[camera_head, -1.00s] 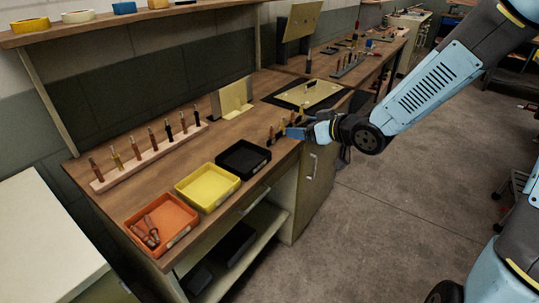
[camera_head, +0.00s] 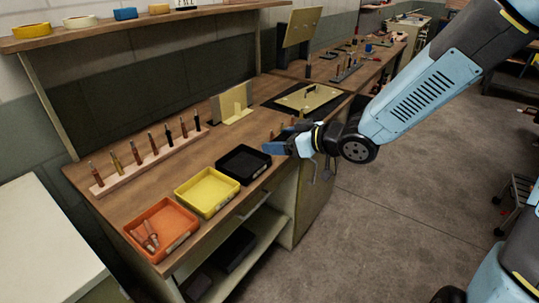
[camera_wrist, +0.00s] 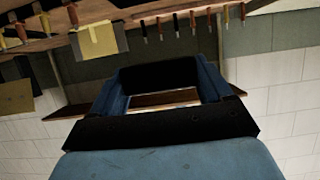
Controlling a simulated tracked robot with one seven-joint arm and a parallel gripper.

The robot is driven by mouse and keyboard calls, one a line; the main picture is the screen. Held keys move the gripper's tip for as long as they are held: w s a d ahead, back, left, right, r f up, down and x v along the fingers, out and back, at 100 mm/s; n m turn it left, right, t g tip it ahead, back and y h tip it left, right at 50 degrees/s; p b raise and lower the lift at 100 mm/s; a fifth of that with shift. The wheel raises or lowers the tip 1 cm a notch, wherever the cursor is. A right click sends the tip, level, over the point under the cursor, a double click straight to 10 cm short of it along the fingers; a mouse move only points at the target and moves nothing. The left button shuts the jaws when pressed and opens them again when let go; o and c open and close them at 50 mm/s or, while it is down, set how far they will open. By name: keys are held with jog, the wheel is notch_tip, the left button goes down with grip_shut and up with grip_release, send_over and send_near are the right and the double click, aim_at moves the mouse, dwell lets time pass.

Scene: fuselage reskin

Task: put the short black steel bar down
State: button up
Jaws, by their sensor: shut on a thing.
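My gripper (camera_head: 272,148) is beside the right corner of the black tray (camera_head: 244,164), over the front of the wooden bench, in the head view. In the wrist view its two blue fingers (camera_wrist: 160,88) are closed on a short black bar (camera_wrist: 158,75) that spans the gap between the fingertips. The bar cannot be made out in the head view, where the gripper hides it. I cannot tell whether the bar touches anything below.
A yellow tray (camera_head: 207,192) and an orange tray (camera_head: 161,229) holding tools stand left of the black tray. A rack (camera_head: 152,163) with several upright tools stands behind them. A mat with a pale plate (camera_head: 308,97) lies at the right. Bare wood (camera_head: 215,148) shows between rack and trays.

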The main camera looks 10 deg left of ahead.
jog(key=shift+w+a+f, duration=1.1)
jog(key=shift+w+f, duration=0.4)
jog(key=shift+w, duration=0.2)
jog(key=shift+w+a+f, duration=1.1)
jog(key=shift+w+f, duration=0.35)
jog(key=shift+w, duration=0.3)
jog(key=shift+w+a+f, duration=1.1)
jog(key=shift+w+f, duration=0.4)
jog(key=shift+w, duration=0.2)
jog(key=shift+w+f, duration=0.2)
jog(key=shift+f, duration=1.4)
jog(key=shift+f, duration=0.25)
jog(key=o, duration=1.4)
jog(key=shift+o, duration=0.2)
jog(key=v, duration=1.4)
